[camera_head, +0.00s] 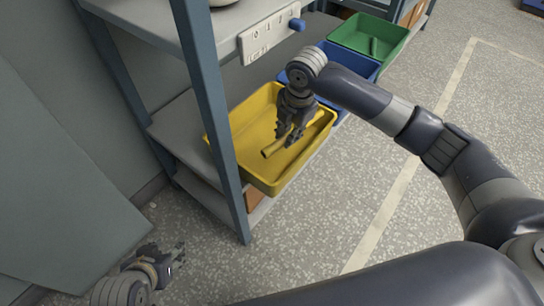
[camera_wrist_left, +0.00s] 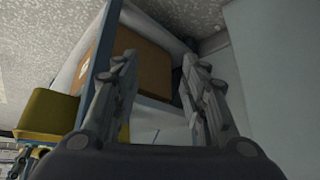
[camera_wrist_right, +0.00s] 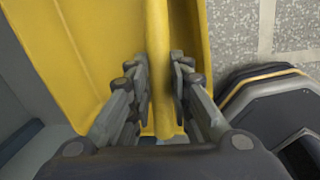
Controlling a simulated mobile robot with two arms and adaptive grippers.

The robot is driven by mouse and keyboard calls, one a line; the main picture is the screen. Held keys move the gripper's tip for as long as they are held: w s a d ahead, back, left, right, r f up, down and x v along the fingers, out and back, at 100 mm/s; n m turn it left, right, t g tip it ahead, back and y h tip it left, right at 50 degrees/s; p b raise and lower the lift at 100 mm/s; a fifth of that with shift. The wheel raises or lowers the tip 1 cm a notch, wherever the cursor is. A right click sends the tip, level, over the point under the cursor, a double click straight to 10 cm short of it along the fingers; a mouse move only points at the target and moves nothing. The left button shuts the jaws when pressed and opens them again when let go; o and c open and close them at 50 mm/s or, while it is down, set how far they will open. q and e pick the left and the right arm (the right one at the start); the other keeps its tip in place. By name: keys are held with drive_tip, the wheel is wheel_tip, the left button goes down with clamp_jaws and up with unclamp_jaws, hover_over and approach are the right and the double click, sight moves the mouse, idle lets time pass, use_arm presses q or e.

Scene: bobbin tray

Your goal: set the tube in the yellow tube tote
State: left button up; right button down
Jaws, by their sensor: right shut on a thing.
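The yellow tube tote (camera_head: 268,183) sits on the lower shelf of the rack in the head view. A yellow tube (camera_head: 272,150) is inside its outline, held by my right gripper (camera_head: 287,140). In the right wrist view the tube (camera_wrist_right: 157,45) runs between the two fingers of the right gripper (camera_wrist_right: 160,95), with the tote (camera_wrist_right: 70,45) behind it. Whether the tube touches the tote floor I cannot tell. My left gripper (camera_head: 178,262) is low at the bottom left, away from the tote. In the left wrist view the left gripper (camera_wrist_left: 157,65) is open and empty.
A blue tote (camera_head: 357,66) and a green tote (camera_head: 378,33) stand beyond the yellow one. A blue-grey rack post (camera_head: 222,150) rises in front of the yellow tote's left side. A grey panel (camera_head: 60,190) stands at left.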

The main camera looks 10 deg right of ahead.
drive_tip(key=shift+w+f+n+b, duration=0.6)
drive_tip(key=shift+w+f+n, duration=0.1)
drive_tip(key=shift+f, duration=0.3)
drive_tip(key=b, duration=0.2)
hover_over(283, 160)
drive_tip(key=f, duration=0.5)
drive_tip(key=shift+s+d+f, duration=0.15)
drive_tip(key=shift+s, duration=0.2)
wheel_tip(283, 160, down, 4)
drive_tip(key=shift+f+b, duration=0.15)
drive_tip(key=shift+b, duration=0.6)
use_arm(q)
drive_tip(key=w+d+r+t+h, duration=0.1)
drive_tip(key=w+d+r+t, duration=0.1)
drive_tip(key=w+r+t, duration=0.2)
drive_tip(key=w+d+r+t+h, duration=0.1)
drive_tip(key=w+r+t, duration=0.4)
drive_tip(key=r, duration=0.6)
drive_tip(key=shift+w+d+t+h, duration=0.3)
drive_tip(key=shift+w+d+h, duration=0.1)
drive_tip(key=shift+d, duration=0.3)
use_arm(e)
drive_tip(key=shift+f, duration=0.1)
drive_tip(key=c, duration=1.5)
unclamp_jaws()
drive_tip(key=shift+o, duration=0.2)
use_arm(q)
drive_tip(key=shift+f, duration=0.1)
